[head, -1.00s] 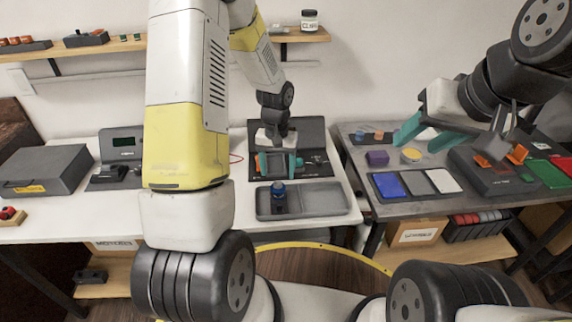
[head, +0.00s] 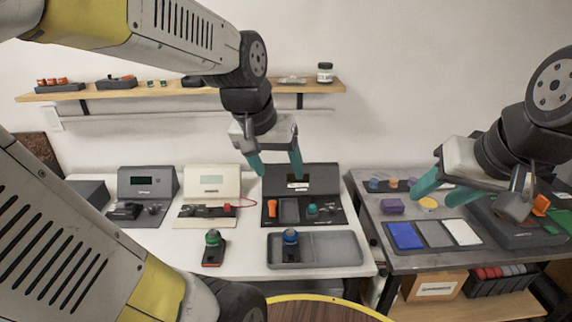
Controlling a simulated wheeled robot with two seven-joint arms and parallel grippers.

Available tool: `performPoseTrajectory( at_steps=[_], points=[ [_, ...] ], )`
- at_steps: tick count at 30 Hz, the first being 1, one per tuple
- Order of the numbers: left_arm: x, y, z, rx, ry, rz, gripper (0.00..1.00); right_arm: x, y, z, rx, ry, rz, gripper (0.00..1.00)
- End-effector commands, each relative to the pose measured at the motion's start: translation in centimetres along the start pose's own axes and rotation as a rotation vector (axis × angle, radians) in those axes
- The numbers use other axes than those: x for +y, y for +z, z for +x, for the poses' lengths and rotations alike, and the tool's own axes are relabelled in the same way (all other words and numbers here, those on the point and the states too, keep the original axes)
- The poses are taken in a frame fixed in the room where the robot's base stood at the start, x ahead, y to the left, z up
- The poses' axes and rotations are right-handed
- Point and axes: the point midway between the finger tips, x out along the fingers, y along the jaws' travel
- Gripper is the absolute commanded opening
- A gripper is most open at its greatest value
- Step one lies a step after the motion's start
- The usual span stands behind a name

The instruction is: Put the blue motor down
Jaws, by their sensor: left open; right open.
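The blue motor (head: 291,237) stands upright on a small dark base at the left end of the grey tray (head: 335,250) on the white table. My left gripper (head: 276,166) is open and empty, in the air above and behind the blue motor, apart from it. Its teal fingers point down in front of the open dark case. My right gripper (head: 445,190) is open and empty over the grey table at the right.
A green-topped motor (head: 213,239) on a dark and orange base stands left of the tray. An open dark case (head: 301,199) with parts is behind it. Blue (head: 405,236) and white (head: 462,232) pads lie on the grey table. The tray's right part is bare.

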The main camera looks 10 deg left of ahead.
Motion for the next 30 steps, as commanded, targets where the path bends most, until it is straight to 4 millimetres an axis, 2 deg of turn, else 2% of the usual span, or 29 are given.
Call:
performPoseTrajectory(
  at_steps=[1, 3, 8, 30],
  points=[
    [0.3, 1.0, -1.4, 0.039, 0.013, 0.006, 0.67, 0.0, 0.0, 0.0, 0.0, 0.0, 0.0, 0.48],
    [0.6, 2.1, -2.7, 0.076, 0.03, 0.012, 0.67, 0.0, 0.0, 0.0, 0.0, 0.0, 0.0, 0.48],
    [1.1, 3.8, -4.2, 0.124, 0.055, 0.024, 0.67, 0.0, 0.0, 0.0, 0.0, 0.0, 0.0, 0.48],
    [1.2, 4.2, -4.5, 0.135, 0.061, 0.027, 0.67, 0.0, 0.0, 0.0, 0.0, 0.0, 0.0, 0.48]
  ],
)
